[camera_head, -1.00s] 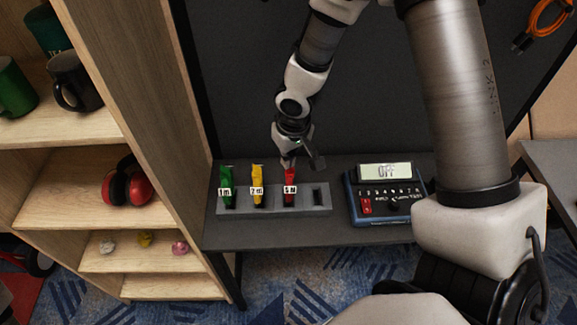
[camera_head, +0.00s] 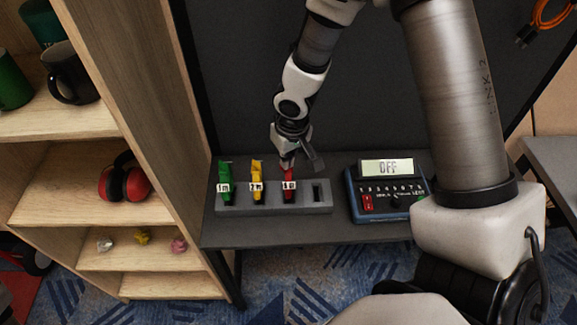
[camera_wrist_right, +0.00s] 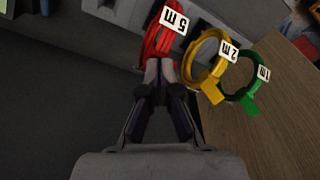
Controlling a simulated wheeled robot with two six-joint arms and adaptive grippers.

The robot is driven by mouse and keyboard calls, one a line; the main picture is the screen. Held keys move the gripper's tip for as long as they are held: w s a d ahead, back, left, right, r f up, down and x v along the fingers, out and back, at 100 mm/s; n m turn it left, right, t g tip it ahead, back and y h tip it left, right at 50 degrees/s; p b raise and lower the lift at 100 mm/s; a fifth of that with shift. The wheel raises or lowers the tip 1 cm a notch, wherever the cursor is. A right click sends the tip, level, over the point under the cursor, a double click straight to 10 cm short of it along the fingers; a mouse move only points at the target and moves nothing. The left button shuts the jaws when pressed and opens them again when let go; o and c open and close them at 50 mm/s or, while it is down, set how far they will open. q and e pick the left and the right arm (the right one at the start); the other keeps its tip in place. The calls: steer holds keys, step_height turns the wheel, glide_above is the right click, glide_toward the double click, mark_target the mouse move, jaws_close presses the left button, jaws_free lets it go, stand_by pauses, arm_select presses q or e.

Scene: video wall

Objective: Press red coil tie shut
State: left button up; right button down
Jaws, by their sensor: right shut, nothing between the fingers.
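The red coil (camera_head: 289,188) with a white label stands in the grey holder (camera_head: 262,210) on the dark shelf, right of the yellow coil (camera_head: 257,180). In the right wrist view the red coil (camera_wrist_right: 158,42) carries a "5 m" label. My right gripper (camera_head: 287,163) is shut, with its fingertips at the top of the red coil. The right wrist view shows the closed fingertips (camera_wrist_right: 158,70) against or very near the coil's edge; I cannot tell if they touch. The coil's tie is not clear, partly hidden by the fingers. My left gripper is not in view.
A green coil (camera_head: 225,180) stands left of the yellow one, and the holder's right slot (camera_head: 317,191) is empty. A blue device (camera_head: 386,200) reading "OFF" stands to the right. A wooden shelf unit (camera_head: 150,110) rises on the left; a dark panel (camera_head: 240,80) stands behind.

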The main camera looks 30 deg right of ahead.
step_height(320, 180, up, 6)
steer(key=p, duration=0.5)
steer(key=shift+r, duration=0.1)
stand_by(0.5)
